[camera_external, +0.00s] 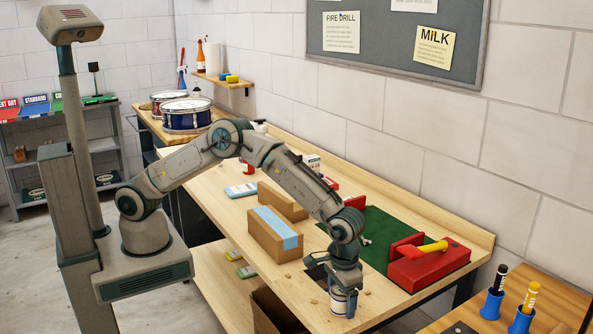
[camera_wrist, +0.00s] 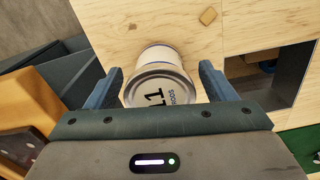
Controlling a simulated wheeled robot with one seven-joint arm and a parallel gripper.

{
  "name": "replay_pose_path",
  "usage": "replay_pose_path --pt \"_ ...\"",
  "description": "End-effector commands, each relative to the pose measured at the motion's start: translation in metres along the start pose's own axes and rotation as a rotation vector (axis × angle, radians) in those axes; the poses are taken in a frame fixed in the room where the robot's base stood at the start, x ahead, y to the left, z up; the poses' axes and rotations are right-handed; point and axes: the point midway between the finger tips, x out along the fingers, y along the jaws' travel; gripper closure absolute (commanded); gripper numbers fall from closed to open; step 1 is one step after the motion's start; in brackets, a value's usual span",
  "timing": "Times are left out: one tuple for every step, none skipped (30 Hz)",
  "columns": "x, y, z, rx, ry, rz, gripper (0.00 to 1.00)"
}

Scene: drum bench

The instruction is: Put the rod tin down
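The rod tin (camera_external: 342,303) is a white can with a blue band, below my gripper (camera_external: 344,287) near the front edge of the bench (camera_external: 400,300). The tin looks about upright and very low over the bench top. I cannot tell whether its base touches the wood.
A dark recess (camera_wrist: 265,75) in the bench lies beside the tin, with something blue inside. A small wood piece (camera_wrist: 208,17) lies nearby.

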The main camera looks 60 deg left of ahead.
Motion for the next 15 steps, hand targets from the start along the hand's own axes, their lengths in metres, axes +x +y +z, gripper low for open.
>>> replay_pose_path --pt "0.0 0.0 0.0 0.0 0.0 0.0 0.23" --pt "0.0 0.0 0.0 0.0 0.0 0.0 0.23" --pt "0.0 0.0 0.0 0.0 0.0 0.0 0.23" --pt "0.0 0.0 0.0 0.0 0.0 0.0 0.23" --pt "-0.001 0.0 0.0 0.0 0.0 0.0 0.23" --pt "-0.002 0.0 0.0 0.0 0.0 0.0 0.23" --pt "-0.003 0.0 0.0 0.0 0.0 0.0 0.23" --pt "-0.005 0.0 0.0 0.0 0.0 0.0 0.23" --pt "-0.007 0.001 0.0 0.0 0.002 0.002 0.23" --pt "-0.011 0.001 -0.001 0.0 0.003 0.003 0.23" --pt "-0.015 0.001 -0.001 0.0 0.004 0.003 0.23" --pt "-0.022 0.001 -0.001 0.0 0.004 0.002 0.23" --pt "-0.028 0.001 -0.001 0.0 0.005 0.003 0.23" --pt "-0.035 0.001 -0.001 0.0 0.004 0.003 0.23" --pt "-0.044 0.001 -0.001 -0.001 0.004 0.004 0.23"
